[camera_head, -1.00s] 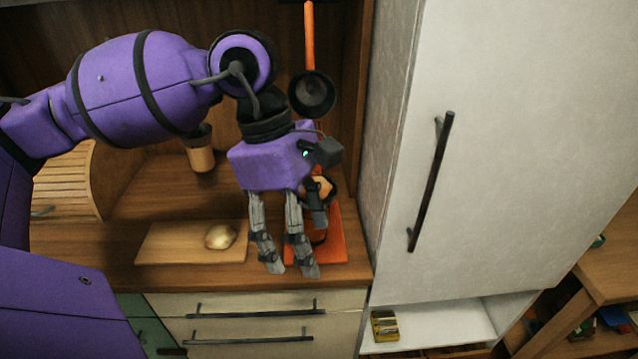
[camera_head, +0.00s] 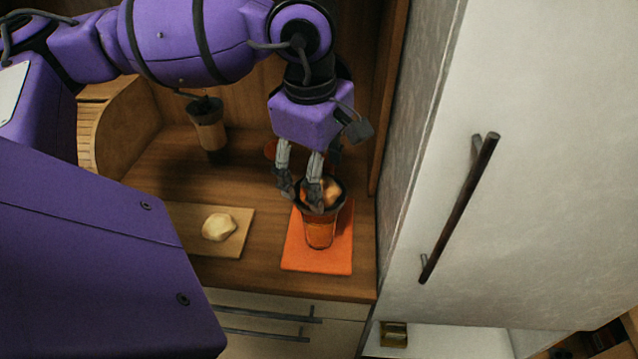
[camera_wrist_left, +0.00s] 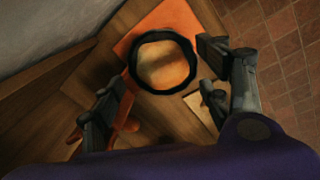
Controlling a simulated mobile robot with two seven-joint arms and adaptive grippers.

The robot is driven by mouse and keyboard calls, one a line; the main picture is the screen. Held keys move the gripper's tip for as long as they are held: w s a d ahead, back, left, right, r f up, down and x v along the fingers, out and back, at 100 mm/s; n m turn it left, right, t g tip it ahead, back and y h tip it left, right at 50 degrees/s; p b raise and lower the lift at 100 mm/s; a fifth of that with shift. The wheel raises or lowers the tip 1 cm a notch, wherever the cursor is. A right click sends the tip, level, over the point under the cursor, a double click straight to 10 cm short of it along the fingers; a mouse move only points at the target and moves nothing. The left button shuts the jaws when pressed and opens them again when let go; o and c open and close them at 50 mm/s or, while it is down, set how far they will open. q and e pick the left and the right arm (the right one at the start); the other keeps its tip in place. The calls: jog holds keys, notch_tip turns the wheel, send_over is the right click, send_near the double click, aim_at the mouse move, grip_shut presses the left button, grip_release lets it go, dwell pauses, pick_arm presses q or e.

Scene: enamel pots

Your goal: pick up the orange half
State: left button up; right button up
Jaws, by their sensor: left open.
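The orange half (camera_head: 329,190) sits in the mouth of a dark-rimmed orange cup (camera_head: 320,231), which stands upright on an orange mat (camera_head: 337,262). In the left wrist view the orange half (camera_wrist_left: 165,66) shows as a pale orange round inside the black rim (camera_wrist_left: 139,80). My left gripper (camera_head: 300,193) is open and empty, pointing down at the cup, and one finger hides part of the rim and fruit. In the wrist view its fingers (camera_wrist_left: 165,70) appear on either side of the rim. Contact cannot be told. My right gripper is not in view.
A cutting board (camera_head: 242,222) with a pale lump (camera_head: 219,227) lies left of the mat. A grinder-like container (camera_head: 208,130) stands behind. An orange item (camera_head: 270,150) is partly hidden behind my gripper. A tall pale cabinet (camera_head: 520,180) closes off the right side.

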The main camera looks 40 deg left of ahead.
pick_arm(q)
jog(key=shift+w+f, duration=0.15)
jog(key=shift+f, duration=0.5)
jog(key=shift+w+f, duration=0.1)
jog(key=shift+f, duration=0.2)
jog(key=c, duration=1.3)
jog(key=shift+c, duration=0.2)
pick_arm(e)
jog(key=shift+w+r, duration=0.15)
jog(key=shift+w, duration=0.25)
pick_arm(q)
jog(key=shift+r, duration=0.15)
